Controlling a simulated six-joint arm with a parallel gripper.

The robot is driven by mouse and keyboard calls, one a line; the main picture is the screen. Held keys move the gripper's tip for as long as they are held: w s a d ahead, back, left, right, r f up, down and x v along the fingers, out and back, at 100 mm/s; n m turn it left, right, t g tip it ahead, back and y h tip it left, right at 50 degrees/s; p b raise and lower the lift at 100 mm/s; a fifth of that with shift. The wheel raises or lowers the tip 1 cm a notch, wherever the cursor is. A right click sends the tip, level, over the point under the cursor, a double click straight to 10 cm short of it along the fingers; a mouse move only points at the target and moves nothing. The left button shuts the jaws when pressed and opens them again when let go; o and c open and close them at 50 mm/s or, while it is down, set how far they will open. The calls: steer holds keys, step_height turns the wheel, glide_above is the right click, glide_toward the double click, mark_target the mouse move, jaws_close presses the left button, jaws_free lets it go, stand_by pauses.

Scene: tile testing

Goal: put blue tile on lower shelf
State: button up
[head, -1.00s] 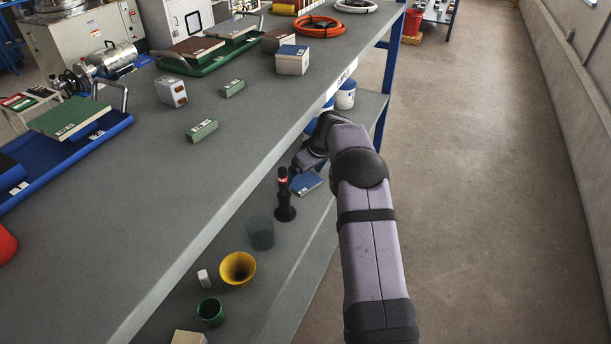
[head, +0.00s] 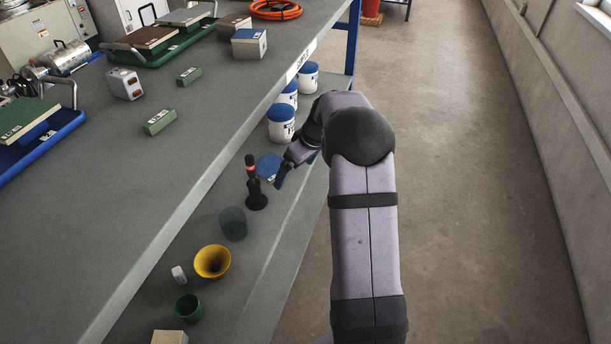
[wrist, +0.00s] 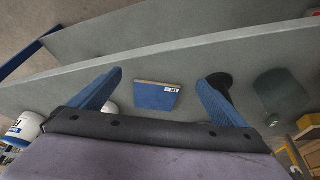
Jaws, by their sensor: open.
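The blue tile (head: 268,166) lies on the lower shelf (head: 290,205), between a black stand and the white jars. In the wrist view the tile (wrist: 156,97) shows its blue face and a white label, between and beyond my two blue fingers. My gripper (head: 281,172) is at the tile's right side in the head view. The tile appears apart from both fingers.
A black stand with a red band (head: 254,185) stands close by the tile. White jars with blue lids (head: 281,124) stand behind. A dark cup (head: 233,224), yellow funnel (head: 212,262) and green cup (head: 189,307) are nearer. The upper shelf edge (head: 215,160) overhangs at left.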

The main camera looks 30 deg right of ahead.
steer(key=shift+s+d, duration=0.35)
steer(key=shift+s, duration=0.5)
steer(key=shift+s+d, duration=0.3)
steer(key=shift+s, duration=0.55)
steer(key=s+a+r+m+g, duration=0.1)
steer(key=s+a+m+g, duration=0.1)
steer(key=s+a, duration=1.05)
steer(key=s+a+f+m+g, duration=0.1)
steer(key=s+a, duration=0.1)
steer(key=s, duration=0.6)
steer(key=s+a+m+g+h, duration=0.1)
steer(key=s+a, duration=0.1)
steer(key=s, duration=0.5)
steer(key=shift+s+f+m+h, duration=0.3)
steer(key=shift+s+f, duration=0.05)
steer(key=shift+s, duration=0.05)
step_height(320, 180, up, 26)
steer(key=p, duration=2.5)
steer(key=shift+f, duration=0.25)
